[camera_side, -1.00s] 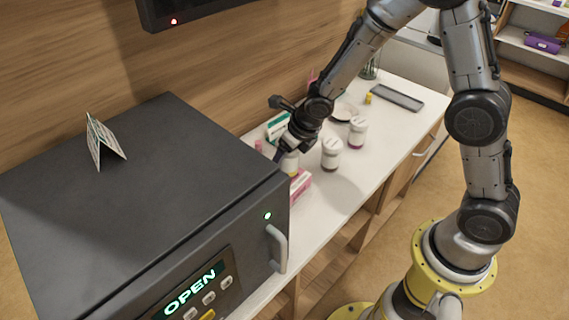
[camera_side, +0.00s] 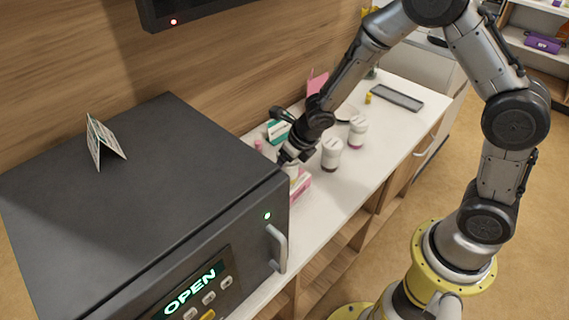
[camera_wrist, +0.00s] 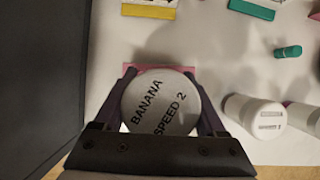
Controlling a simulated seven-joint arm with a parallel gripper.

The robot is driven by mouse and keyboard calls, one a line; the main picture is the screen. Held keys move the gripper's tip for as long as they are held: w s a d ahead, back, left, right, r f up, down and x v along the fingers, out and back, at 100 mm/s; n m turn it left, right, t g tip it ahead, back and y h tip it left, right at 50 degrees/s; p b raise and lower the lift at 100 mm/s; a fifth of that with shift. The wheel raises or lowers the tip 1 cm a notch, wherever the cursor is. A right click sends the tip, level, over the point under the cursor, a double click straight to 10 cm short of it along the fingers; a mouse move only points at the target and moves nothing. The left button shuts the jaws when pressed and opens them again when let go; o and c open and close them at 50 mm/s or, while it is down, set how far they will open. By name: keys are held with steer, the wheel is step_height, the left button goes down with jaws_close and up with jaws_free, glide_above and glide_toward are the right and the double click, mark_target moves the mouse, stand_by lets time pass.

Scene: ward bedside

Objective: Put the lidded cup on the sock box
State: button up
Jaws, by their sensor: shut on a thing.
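My gripper (camera_wrist: 160,102) is shut on a lidded cup, with one finger on each side of it. The cup's round pale lid (camera_wrist: 160,102) reads "BANANA SPEED 2" and faces the wrist camera. A pink and white box (camera_side: 302,187), which looks like the sock box, is on the counter by the microwave-like appliance. Its pink edge (camera_wrist: 150,68) shows just beyond the lid in the wrist view. The cup is over or against this box; whether its base touches the box is hidden. In the side view my gripper (camera_side: 288,158) hides most of the cup.
A large dark appliance (camera_side: 130,180) reading "OPEN" stands close on the left. Two white-lidded containers (camera_side: 331,153) (camera_side: 357,131) stand to the right. A green and white box (camera_side: 278,130) lies behind. A grey tray (camera_side: 397,97) is at the far end of the white counter.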

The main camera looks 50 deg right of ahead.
steer(key=o, duration=1.6)
steer(key=shift+f, duration=0.15)
steer(key=shift+c, duration=0.2)
